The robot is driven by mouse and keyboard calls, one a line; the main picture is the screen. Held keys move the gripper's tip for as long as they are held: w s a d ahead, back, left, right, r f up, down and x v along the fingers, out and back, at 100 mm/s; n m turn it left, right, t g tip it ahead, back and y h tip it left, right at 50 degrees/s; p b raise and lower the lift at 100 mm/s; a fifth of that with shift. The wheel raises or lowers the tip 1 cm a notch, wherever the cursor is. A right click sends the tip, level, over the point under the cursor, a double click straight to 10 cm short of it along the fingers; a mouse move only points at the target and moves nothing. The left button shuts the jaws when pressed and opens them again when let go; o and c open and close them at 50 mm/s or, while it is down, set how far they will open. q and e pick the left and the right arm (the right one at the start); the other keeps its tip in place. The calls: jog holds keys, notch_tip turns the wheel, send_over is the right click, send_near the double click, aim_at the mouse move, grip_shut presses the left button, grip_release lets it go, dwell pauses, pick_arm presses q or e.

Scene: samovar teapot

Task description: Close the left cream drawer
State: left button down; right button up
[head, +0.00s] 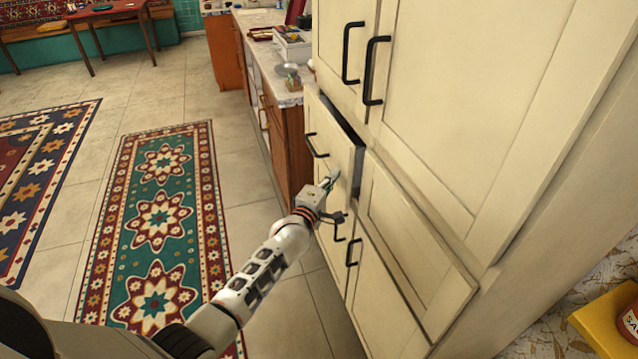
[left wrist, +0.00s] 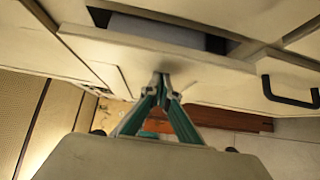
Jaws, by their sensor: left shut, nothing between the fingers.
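The left cream drawer (head: 331,154) stands partly out of the tall cream cabinet, with a dark gap along its top and right side. Its black handle (head: 316,146) is on the left part of the front. In the left wrist view the drawer front (left wrist: 120,50) spans the picture, with its handle (left wrist: 288,95) at the right and the open gap above. My left gripper (head: 333,177) is shut and empty, its fingertips (left wrist: 162,78) at the drawer front, right of the handle in the head view. Whether they touch cannot be told. My right gripper is not in view.
Right of the drawer is another cream drawer front (head: 415,240). Lower doors with black handles (head: 352,252) are below, and tall doors (head: 400,50) above. A counter (head: 275,75) with small items stands beyond. Rugs (head: 155,225) lie on the open tiled floor at left.

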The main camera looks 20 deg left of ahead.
aim_at(343, 176)
pick_arm(q)
jog(key=w+d, duration=0.2)
jog(key=shift+d+f+b, duration=0.1)
jog(key=shift+d+b, duration=0.25)
jog(key=shift+d, duration=0.05)
jog(key=shift+d+r, duration=0.2)
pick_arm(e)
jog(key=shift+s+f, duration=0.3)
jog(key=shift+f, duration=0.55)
pick_arm(q)
jog(key=shift+w, duration=0.1)
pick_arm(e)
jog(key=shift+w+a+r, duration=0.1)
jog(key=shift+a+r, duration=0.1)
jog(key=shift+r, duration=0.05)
